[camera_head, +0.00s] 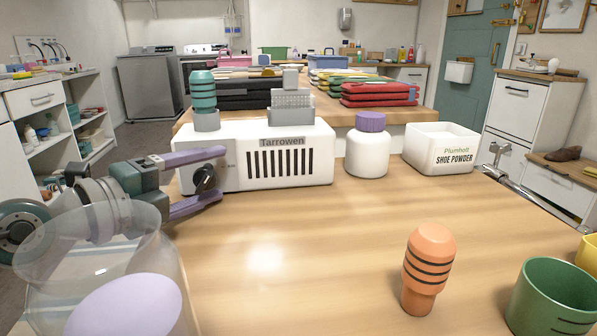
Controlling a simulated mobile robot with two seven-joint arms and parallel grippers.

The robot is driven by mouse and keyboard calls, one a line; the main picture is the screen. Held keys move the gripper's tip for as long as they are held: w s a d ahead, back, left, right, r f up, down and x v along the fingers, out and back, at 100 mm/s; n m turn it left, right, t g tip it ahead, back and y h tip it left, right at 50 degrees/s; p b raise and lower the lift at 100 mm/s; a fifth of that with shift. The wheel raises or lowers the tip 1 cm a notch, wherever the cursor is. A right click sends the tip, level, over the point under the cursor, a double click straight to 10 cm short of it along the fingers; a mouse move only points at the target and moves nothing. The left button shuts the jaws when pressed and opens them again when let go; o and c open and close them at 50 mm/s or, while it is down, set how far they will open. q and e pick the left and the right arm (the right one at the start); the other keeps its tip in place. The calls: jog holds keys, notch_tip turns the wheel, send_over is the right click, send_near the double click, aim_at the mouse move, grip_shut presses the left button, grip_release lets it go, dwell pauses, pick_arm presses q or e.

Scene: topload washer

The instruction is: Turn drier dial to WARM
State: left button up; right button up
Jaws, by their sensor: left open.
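The white drier box (288,160), labelled Tarrowen, stands on the wooden table with dark vent slots on its front. Its black dial (205,181) is at the left of that front. My left gripper (222,173) comes in from the left with its purple fingers apart, one above the dial and one below it. I cannot tell whether the fingers touch the dial. The dial's markings, including WARM, are too small to read. My right gripper is not in view.
A white bottle with purple cap (368,150) and a shoe powder box (441,148) stand right of the drier. A clear jar (100,270) is near my left arm. An orange ribbed object (427,268) and green cup (553,300) stand front right. The middle table is clear.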

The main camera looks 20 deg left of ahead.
pick_arm(q)
grip_shut()
dwell(0.5)
jog(key=shift+r, duration=0.1)
